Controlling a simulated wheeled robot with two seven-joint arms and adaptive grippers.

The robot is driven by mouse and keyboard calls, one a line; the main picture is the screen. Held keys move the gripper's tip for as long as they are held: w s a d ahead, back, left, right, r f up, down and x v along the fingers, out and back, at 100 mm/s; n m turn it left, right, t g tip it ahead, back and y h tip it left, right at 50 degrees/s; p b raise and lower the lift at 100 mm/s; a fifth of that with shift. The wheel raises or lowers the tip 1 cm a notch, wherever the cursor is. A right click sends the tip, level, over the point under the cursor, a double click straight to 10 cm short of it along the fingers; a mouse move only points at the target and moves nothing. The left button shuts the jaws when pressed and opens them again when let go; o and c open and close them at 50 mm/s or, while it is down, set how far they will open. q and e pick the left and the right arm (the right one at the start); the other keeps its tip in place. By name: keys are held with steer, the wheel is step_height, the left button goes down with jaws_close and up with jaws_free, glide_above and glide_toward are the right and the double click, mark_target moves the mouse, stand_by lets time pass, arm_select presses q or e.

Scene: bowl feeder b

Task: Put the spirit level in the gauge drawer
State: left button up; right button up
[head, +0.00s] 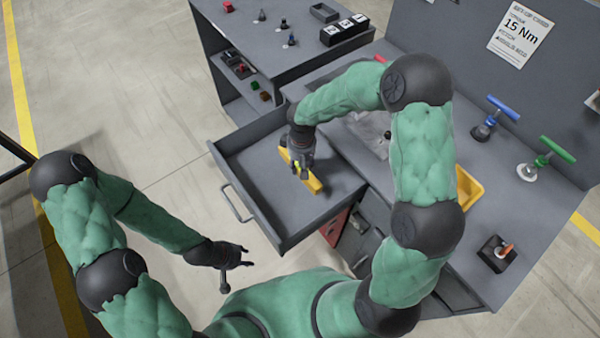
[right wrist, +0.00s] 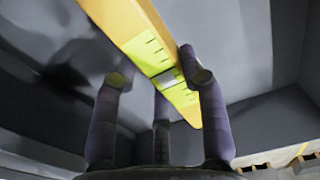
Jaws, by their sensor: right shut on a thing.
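The yellow spirit level (head: 313,182) is in my right gripper (head: 302,168), over the floor of the pulled-out grey drawer (head: 250,165). In the right wrist view the level (right wrist: 132,30) shows its yellow-green graduated vial. The right gripper's fingers (right wrist: 160,90) are closed around its sides, and one end reaches past them. Grey surfaces and walls surround it there. I cannot tell whether the level touches the drawer floor. My left gripper (head: 246,257) is empty, fingers apart, in front of the drawer and clear of it.
The drawer handle (head: 236,204) faces the lower left. The bench top (head: 460,110) holds a blue-handled tool (head: 503,108), a green-handled tool (head: 557,149), a yellow tray (head: 467,188) and a dark block (head: 497,253). A side bench (head: 260,50) stands behind.

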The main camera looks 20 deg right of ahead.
steer(key=shift+f+b, duration=0.7)
steer(key=shift+f, duration=2.25)
steer(key=shift+f, duration=0.1)
steer(key=o, duration=1.3)
steer(key=shift+r, duration=0.2)
step_height(320, 180, up, 12)
steer(key=p, duration=0.3)
steer(key=shift+p, duration=0.35)
steer(key=shift+f, duration=0.1)
